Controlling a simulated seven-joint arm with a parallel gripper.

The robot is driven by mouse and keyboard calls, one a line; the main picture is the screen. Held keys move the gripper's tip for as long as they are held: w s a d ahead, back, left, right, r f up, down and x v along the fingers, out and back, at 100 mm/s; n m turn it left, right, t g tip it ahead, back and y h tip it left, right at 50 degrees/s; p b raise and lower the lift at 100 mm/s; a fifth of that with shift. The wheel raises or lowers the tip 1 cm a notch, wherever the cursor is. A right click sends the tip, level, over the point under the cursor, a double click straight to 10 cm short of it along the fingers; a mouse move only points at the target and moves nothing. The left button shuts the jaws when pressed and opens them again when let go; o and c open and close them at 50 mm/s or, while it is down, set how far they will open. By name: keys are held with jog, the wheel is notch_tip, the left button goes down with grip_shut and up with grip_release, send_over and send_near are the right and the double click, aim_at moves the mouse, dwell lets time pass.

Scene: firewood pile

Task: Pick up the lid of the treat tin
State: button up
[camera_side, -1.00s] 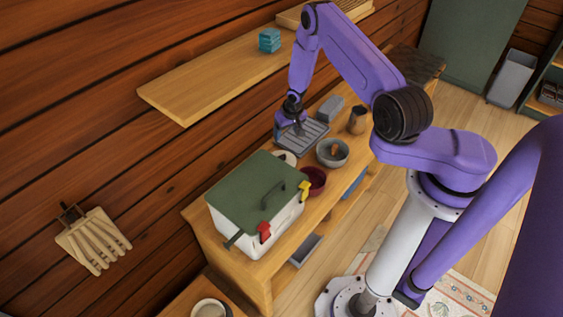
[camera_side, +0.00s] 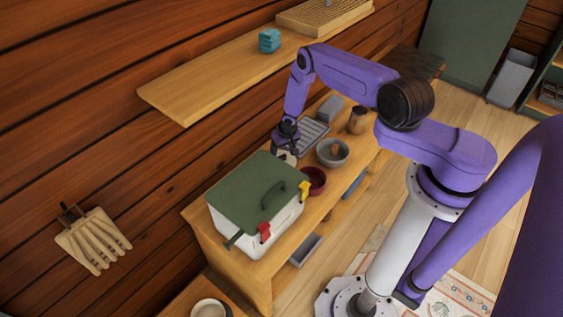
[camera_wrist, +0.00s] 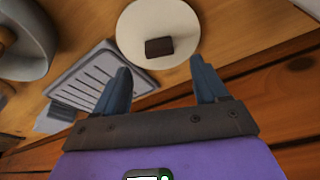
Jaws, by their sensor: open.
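The lid of the treat tin looks like a round cream disc (camera_wrist: 130,25) with a dark brown block-shaped knob (camera_wrist: 159,47) in the wrist view. In the side view a small part of the pale tin (camera_side: 287,157) shows beside the green-lidded box, mostly hidden by my gripper. My gripper (camera_wrist: 162,85) is open and empty. In the wrist view its two fingers stand apart, with the knob ahead of the gap between them. In the side view my gripper (camera_side: 285,148) is low, over the tin. I cannot tell whether a finger touches the lid.
A white box with a green lid (camera_side: 247,190) stands close in front of the tin. A dark red bowl (camera_side: 314,181) and a grey bowl (camera_side: 333,153) stand to the right. A grey slatted tray (camera_side: 315,133) lies behind. The wooden wall is close on the left.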

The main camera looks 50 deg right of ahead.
aim_at(282, 156)
jog(key=shift+f, duration=1.5)
jog(key=shift+x, duration=1.1)
jog(key=shift+w, duration=0.1)
jog(key=c, duration=1.2)
